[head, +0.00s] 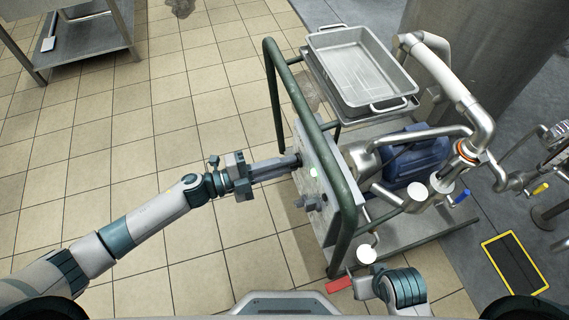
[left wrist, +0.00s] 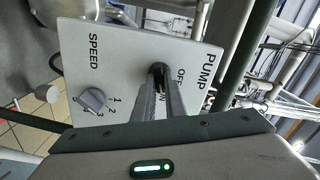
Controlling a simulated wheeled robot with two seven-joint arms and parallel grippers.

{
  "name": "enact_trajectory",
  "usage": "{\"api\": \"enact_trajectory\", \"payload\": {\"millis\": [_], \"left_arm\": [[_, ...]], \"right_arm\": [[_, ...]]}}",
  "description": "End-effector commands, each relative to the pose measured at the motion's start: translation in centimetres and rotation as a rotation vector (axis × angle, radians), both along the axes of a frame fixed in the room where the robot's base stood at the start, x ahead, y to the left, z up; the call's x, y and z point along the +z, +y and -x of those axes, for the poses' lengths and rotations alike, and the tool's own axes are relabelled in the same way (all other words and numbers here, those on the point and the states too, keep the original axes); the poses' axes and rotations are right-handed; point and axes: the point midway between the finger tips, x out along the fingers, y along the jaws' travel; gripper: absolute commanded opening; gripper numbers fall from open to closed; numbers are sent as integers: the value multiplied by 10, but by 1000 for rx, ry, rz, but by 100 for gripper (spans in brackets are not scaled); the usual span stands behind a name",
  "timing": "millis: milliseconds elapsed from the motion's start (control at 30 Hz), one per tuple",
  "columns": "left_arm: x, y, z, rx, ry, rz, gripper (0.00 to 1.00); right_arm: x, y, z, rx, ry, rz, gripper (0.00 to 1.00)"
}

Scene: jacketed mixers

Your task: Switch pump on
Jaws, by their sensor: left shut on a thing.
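The pump control panel (head: 325,190) stands upright on the green-framed cart. A green light (head: 314,173) glows on the panel. The grey speed knob (left wrist: 94,99) is beside the switch, near the marks 1, 2, 3.
The cart's green tube frame (head: 272,95) borders the panel. A metal tray (head: 360,70) sits on top, with a blue motor (head: 415,155) and steel pipes (head: 460,95) behind. Tiled floor (head: 150,120) is clear to the left; a steel table (head: 85,40) stands far left.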

Motion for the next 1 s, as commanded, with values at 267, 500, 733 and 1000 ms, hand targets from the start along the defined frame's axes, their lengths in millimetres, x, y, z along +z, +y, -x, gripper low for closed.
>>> {"api": "enact_trajectory", "payload": {"millis": [267, 500, 733, 1000], "left_arm": [[-1, 0, 1, -1, -1, -2, 20], [-1, 0, 0, 0, -1, -1, 30], [-1, 4, 1, 1, 0, -1, 30], [-2, 30, 10, 1, 1, -4, 30]], "right_arm": [[-3, 0, 4, 0, 8, 0, 31], [-3, 0, 3, 1, 8, 0, 31], [-3, 0, 1, 1, 5, 0, 31], [1, 0, 0, 2, 5, 1, 31]]}}
